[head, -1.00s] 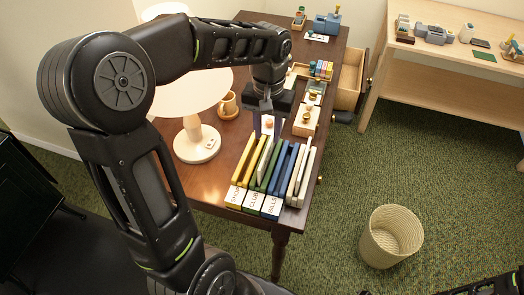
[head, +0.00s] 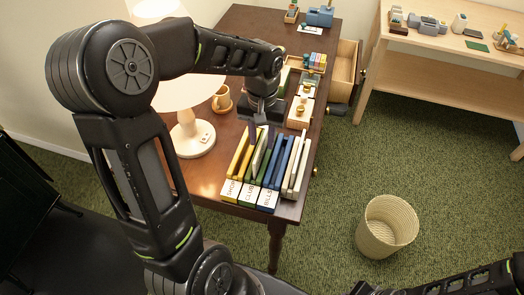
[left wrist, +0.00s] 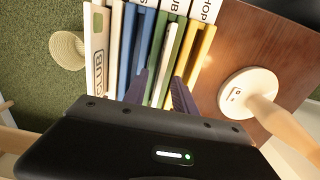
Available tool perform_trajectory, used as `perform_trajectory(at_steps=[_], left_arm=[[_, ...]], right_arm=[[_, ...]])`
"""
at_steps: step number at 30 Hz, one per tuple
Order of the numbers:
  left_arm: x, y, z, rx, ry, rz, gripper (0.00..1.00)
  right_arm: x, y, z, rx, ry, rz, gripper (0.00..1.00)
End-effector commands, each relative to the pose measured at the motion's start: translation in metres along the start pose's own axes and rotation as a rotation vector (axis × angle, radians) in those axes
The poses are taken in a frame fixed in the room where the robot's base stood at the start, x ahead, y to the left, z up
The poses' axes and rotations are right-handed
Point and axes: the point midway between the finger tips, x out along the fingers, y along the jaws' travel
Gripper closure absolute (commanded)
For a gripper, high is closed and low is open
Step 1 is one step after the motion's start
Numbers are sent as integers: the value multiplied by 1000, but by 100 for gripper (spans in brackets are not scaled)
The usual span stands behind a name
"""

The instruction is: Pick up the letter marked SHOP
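A letter rack on the brown desk has labels SHOP (head: 231,190), CLUB (head: 249,195) and BILLS (head: 268,199) on yellow, green and blue sections. Pale letters stand upright among the coloured dividers. I cannot read SHOP on any loose letter; the SHOP label also shows, partly cut off, in the left wrist view (left wrist: 208,8). My left gripper (head: 261,133) is over the far side of the rack, pointing down. In the left wrist view its fingers (left wrist: 162,92) are apart, with a white letter (left wrist: 157,62) and a green divider (left wrist: 173,60) seen between them. Contact is unclear.
A lamp (head: 191,138) and a mug (head: 221,99) stand left of the rack. Small boxes (head: 299,112) and an open drawer (head: 347,66) lie beyond it. A woven basket (head: 387,226) is on the floor, right. A pale bench (head: 430,60) is at the back right.

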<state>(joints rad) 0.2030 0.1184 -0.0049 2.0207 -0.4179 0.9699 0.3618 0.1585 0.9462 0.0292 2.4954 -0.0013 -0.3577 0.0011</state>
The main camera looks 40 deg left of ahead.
Motion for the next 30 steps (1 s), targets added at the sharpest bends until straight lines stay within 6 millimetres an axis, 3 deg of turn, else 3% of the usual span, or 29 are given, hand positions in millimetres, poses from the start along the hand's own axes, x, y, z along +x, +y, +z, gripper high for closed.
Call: perform_trajectory(at_steps=[6, 24, 30], left_arm=[[27, 0, 1, 1, -2, -1, 67], [28, 0, 0, 1, 0, 0, 67], [28, 0, 1, 1, 0, 0, 82]], right_arm=[[-2, -1, 0, 0, 0, 0, 100], [-1, 0, 0, 0, 0, 0, 100], [-1, 0, 0, 0, 0, 0, 100]])
